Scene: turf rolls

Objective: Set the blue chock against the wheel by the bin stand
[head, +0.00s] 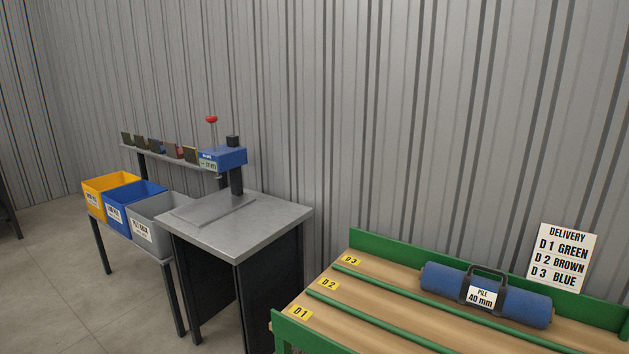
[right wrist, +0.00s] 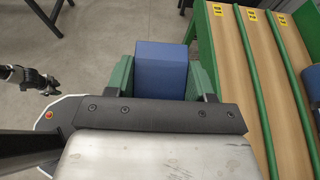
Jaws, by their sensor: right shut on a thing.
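The blue chock (right wrist: 162,72) is a plain blue block in the right wrist view. My right gripper (right wrist: 162,80) is shut on it, with a green finger on each side, and holds it beside the delivery rack. My left gripper (right wrist: 48,84) shows small and dark at the left of the same view; its jaws are too small to read. The bin stand (head: 168,257) is at the left of the head view and carries a yellow, a blue and a grey bin. No wheel is in view, and neither gripper shows in the head view.
A grey table (head: 262,222) with a blue-headed device (head: 223,158) stands right of the bins. A green-edged wooden rack (head: 330,320) with lanes D1 to D3 holds a blue roll (head: 525,303) and fills the lower right. Bare floor (head: 60,290) lies at the left.

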